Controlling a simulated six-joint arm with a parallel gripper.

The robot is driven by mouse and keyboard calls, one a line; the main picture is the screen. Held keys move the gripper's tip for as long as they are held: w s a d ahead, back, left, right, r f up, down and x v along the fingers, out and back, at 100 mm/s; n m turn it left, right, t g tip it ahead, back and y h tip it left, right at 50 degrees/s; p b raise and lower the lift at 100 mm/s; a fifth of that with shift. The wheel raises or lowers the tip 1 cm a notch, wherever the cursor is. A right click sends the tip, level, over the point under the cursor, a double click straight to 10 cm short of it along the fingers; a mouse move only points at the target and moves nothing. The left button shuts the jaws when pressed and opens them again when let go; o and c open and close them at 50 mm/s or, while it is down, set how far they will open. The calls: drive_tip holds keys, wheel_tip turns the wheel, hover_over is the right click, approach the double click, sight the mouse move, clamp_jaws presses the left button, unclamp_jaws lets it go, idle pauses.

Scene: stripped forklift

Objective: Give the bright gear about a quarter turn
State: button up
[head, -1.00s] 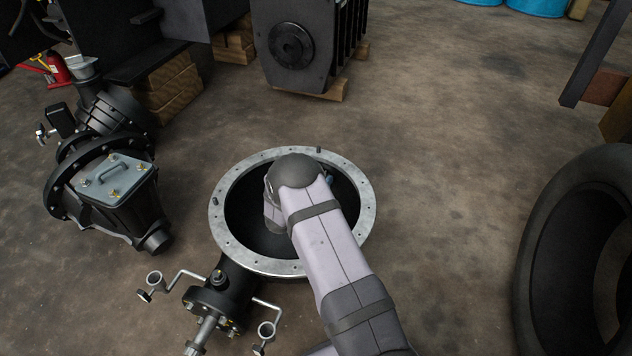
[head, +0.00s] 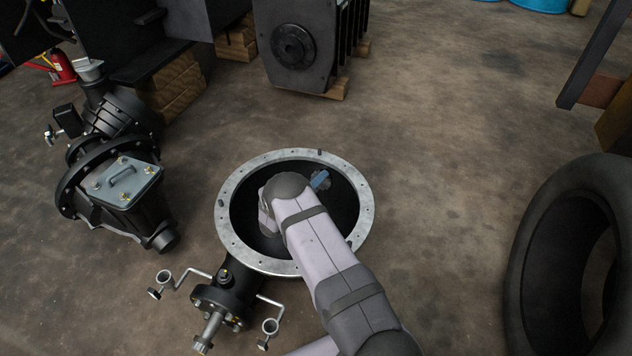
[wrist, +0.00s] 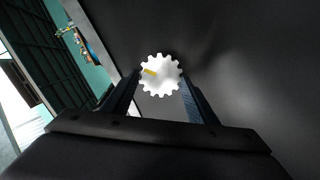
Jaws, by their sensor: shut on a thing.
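The bright gear (wrist: 160,75) is a white toothed disc with a yellow mark on its left side, seen in the wrist view against a dark surface. My gripper (wrist: 160,85) is shut on the gear, one finger at each side of its rim. In the head view the end of my arm reaches into the round black housing (head: 296,272) with a pale bolted flange. The gear is hidden there behind my arm and the housing. Only a blue-grey bit of my gripper (head: 319,180) shows at the housing's upper right.
A black gearbox with a grey cover (head: 128,182) stands at the left. A large tyre (head: 535,240) lies at the right. A dark finned block (head: 300,55) on wood stands behind. Pipe fittings (head: 222,300) stick out from the housing's front. The floor between is clear.

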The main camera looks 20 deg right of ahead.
drive_tip(key=shift+a+f+n+t+h+b, duration=0.15)
drive_tip(key=shift+f+n+h+b, duration=0.1)
drive_tip(key=shift+n, duration=1.85)
drive_tip(key=shift+d+f+n+t+h+b, duration=0.15)
drive_tip(key=shift+n+h, duration=0.1)
drive_tip(key=shift+n, duration=1.85)
drive_tip(key=shift+a, duration=0.1)
drive_tip(key=o, duration=0.8)
drive_tip(key=shift+r, duration=0.1)
wheel_tip(320, 180, up, 10)
drive_tip(key=p, duration=0.6)
